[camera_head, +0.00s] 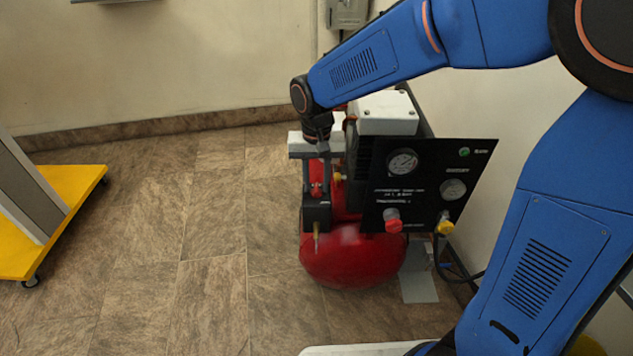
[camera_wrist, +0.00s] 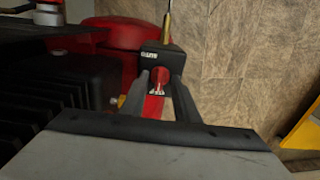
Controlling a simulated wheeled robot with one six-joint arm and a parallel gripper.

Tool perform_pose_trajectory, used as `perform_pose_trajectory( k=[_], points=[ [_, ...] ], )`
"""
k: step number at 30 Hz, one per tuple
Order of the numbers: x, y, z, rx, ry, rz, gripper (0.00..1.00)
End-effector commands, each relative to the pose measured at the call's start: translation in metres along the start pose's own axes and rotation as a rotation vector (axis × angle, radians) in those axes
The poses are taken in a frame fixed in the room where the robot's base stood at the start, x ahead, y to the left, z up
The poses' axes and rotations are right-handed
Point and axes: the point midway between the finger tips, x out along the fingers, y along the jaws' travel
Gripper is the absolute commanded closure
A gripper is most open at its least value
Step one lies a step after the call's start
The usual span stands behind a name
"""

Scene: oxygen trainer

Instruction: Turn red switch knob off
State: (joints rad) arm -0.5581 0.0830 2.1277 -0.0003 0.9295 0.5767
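The red switch knob (camera_wrist: 159,77) is on a black switch box (camera_wrist: 164,58) with a brass-coloured fitting; small white lettering sits beside the knob. In the head view the black box (camera_head: 317,216) is on the left side of the red compressor tank (camera_head: 355,258). A small red spot between the fingers (camera_head: 316,189) appears to be the knob. My gripper (camera_head: 317,188) points down at the box, and its fingers (camera_wrist: 159,82) are apart, one on each side of the knob. Gaps show beside the knob, with no clear contact.
A black panel (camera_head: 420,187) with gauges, a red knob (camera_head: 393,220) and a yellow knob (camera_head: 445,224) stands right of the box. A black finned block (camera_wrist: 45,110) is close beside my gripper. A yellow cart (camera_head: 68,215) stands far left; the floor between is clear.

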Motion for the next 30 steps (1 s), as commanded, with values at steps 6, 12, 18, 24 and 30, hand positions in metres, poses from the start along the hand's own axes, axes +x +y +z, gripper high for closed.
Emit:
perform_pose_trajectory(
  k=[6, 12, 18, 24, 30],
  points=[
    [-0.001, 0.000, 0.000, 0.000, 0.000, 0.000, 0.72],
    [-0.018, 0.000, -0.001, 0.001, 0.002, -0.001, 0.72],
    [-0.055, 0.000, -0.001, 0.001, 0.003, -0.002, 0.72],
    [-0.095, 0.000, -0.001, 0.000, 0.003, -0.002, 0.72],
    [-0.134, 0.000, -0.001, 0.000, 0.002, -0.001, 0.72]
  ],
)
